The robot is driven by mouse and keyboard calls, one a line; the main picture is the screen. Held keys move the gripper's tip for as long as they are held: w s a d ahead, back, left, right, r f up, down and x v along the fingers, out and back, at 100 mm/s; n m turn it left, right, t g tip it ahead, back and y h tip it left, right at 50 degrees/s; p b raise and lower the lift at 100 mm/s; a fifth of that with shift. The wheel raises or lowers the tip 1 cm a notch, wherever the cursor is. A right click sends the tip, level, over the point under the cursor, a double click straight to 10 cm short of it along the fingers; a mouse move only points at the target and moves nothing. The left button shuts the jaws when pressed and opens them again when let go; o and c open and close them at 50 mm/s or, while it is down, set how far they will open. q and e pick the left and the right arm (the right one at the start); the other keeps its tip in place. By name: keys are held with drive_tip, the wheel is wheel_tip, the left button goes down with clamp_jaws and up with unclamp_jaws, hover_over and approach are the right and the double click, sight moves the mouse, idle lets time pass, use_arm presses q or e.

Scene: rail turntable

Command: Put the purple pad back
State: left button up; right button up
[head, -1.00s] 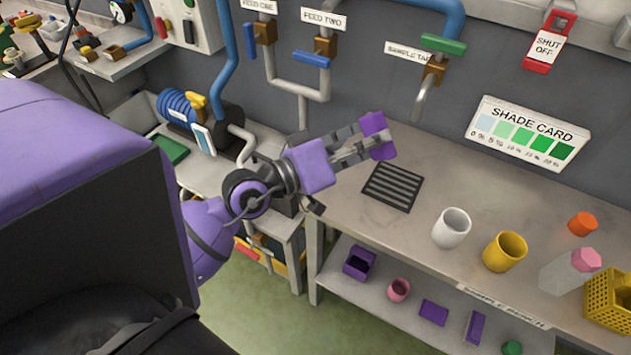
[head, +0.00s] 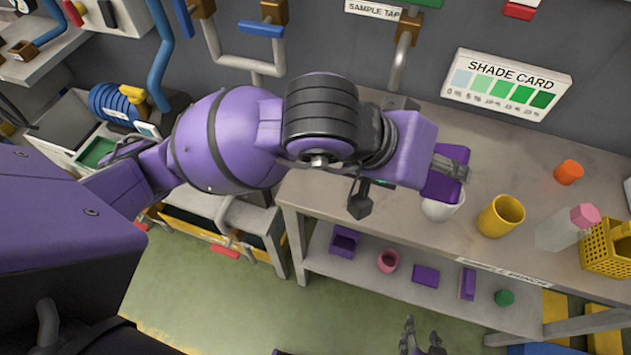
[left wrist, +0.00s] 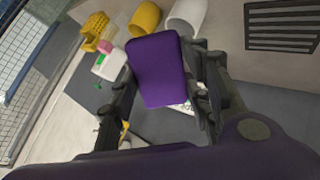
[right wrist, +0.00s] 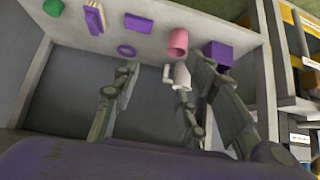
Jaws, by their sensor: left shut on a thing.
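My left gripper (head: 452,168) is shut on a purple pad (head: 440,187), held above the bench beside the white cup. In the left wrist view the pad (left wrist: 157,72) sits flat between the fingers. Other purple pieces lie on the lower shelf: a flat one (head: 425,275), a narrow upright one (head: 468,284) and an open box (head: 344,241). My right gripper (head: 422,343) is at the bottom edge of the head view, in front of the shelf. In the right wrist view its fingers (right wrist: 158,95) are apart with no object gripped.
The white cup (head: 441,209) is partly hidden by the pad. A yellow cup (head: 500,216), orange piece (head: 568,173), pink-capped bottle (head: 565,230) and yellow basket (head: 607,250) stand to its right. A black grille (left wrist: 283,25) lies on the bench. A pink cup (head: 388,260) is on the shelf.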

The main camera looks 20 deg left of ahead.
use_arm(q)
drive_tip(key=s+f+n+g+y+b, duration=0.1)
drive_tip(key=s+f+n+g+y, duration=0.15)
drive_tip(key=s+y, duration=0.25)
drive_tip(key=n+g+y, duration=0.3)
drive_tip(key=n, duration=0.1)
hover_over(314, 185)
drive_tip(key=d, duration=0.1)
drive_tip(key=f, duration=0.6)
drive_tip(key=s+f+b, duration=0.1)
drive_tip(key=f, duration=0.3)
drive_tip(key=shift+f, duration=0.1)
drive_tip(key=shift+w+a+f, duration=0.2)
drive_tip(key=shift+a+f, duration=0.05)
drive_tip(key=shift+f, duration=0.1)
drive_tip(key=f, duration=0.3)
drive_tip(key=shift+w+a+f, duration=0.2)
drive_tip(key=shift+a+f, duration=0.05)
drive_tip(key=shift+f, duration=0.15)
drive_tip(key=shift+c, duration=0.5)
drive_tip(key=o, duration=1.1)
